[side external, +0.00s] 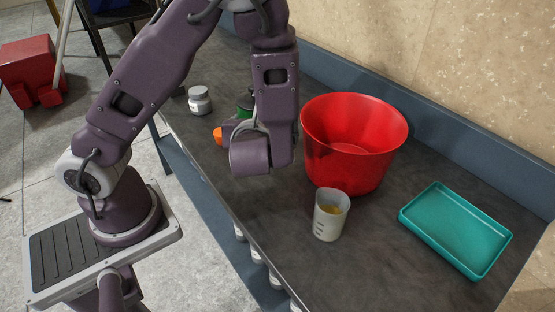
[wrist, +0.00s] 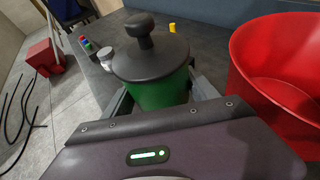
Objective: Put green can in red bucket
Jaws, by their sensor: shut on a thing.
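The green can (wrist: 160,92) has a dark lid with a knob and sits upright between the fingers of my gripper (wrist: 162,98) in the wrist view. My gripper is shut on it. In the side external view only a small part of the green can (side external: 245,106) shows behind my wrist, so I cannot tell whether it touches the counter. The red bucket (side external: 350,172) stands on the counter to the right of my gripper. It looks empty in the part I see. It also shows at the right of the wrist view (wrist: 245,78).
A beaker with yellowish contents (side external: 329,222) stands in front of the bucket. A teal tray (side external: 404,216) lies at the right. A white jar (side external: 199,101) stands at the counter's left edge. An orange item (side external: 217,134) shows beside my gripper. A wall runs behind the counter.

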